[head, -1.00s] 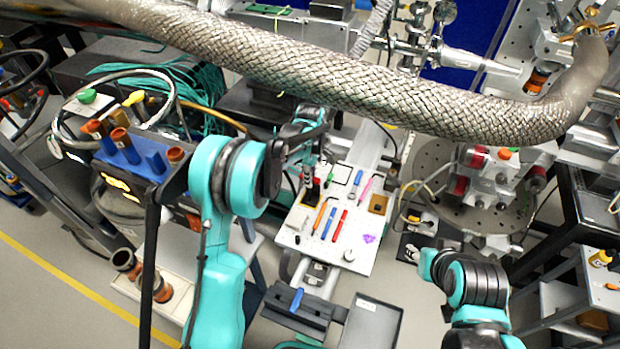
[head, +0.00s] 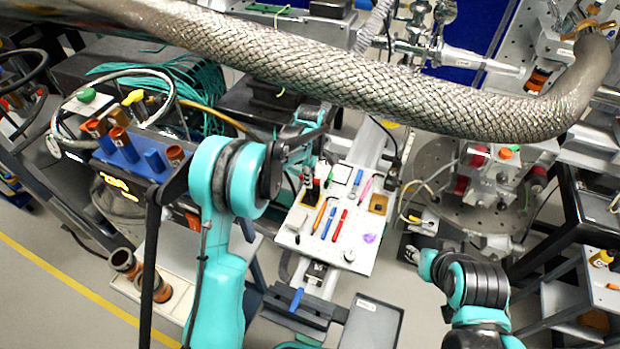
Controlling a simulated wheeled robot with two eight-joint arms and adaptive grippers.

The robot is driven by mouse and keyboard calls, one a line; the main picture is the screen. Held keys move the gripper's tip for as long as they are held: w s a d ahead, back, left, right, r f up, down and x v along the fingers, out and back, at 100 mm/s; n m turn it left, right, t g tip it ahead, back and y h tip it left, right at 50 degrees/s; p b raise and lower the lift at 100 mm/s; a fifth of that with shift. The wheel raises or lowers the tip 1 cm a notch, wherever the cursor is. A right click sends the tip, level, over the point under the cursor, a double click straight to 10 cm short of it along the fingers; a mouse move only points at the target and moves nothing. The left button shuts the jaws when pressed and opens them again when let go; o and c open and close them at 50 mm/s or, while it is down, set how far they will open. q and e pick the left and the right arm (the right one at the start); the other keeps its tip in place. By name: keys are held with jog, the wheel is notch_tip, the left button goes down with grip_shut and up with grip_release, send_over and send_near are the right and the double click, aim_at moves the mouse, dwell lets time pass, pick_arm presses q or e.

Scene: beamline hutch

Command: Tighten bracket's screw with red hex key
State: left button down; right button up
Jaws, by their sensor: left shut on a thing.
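My left gripper (head: 308,178) reaches down over the upper left part of a white board (head: 296,237). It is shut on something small. A small red piece (head: 316,184) shows right at its fingertips, beside a dark upright part (head: 307,196). I cannot tell at this size whether the red piece is the hex key, or which part is the bracket and its screw. A slim red tool (head: 340,224) lies on the board, next to a blue one (head: 328,222) and an orange one (head: 319,215).
A thick braided hose (head: 330,68) crosses the top of the view. A grey tray (head: 371,325) lies below the board. A round perforated plate (head: 425,165) with metal fittings stands to the right. A rack of blue holders (head: 120,150) is at left.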

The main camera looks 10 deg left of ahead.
pick_arm(q)
jog(key=shift+f, duration=0.2)
jog(key=shift+m+b, duration=0.3)
jog(key=shift+m, duration=0.4)
jog(key=m, duration=0.2)
jog(key=shift+m, duration=0.3)
jog(key=shift+m+b, duration=0.4)
jog(key=shift+m, duration=1.6)
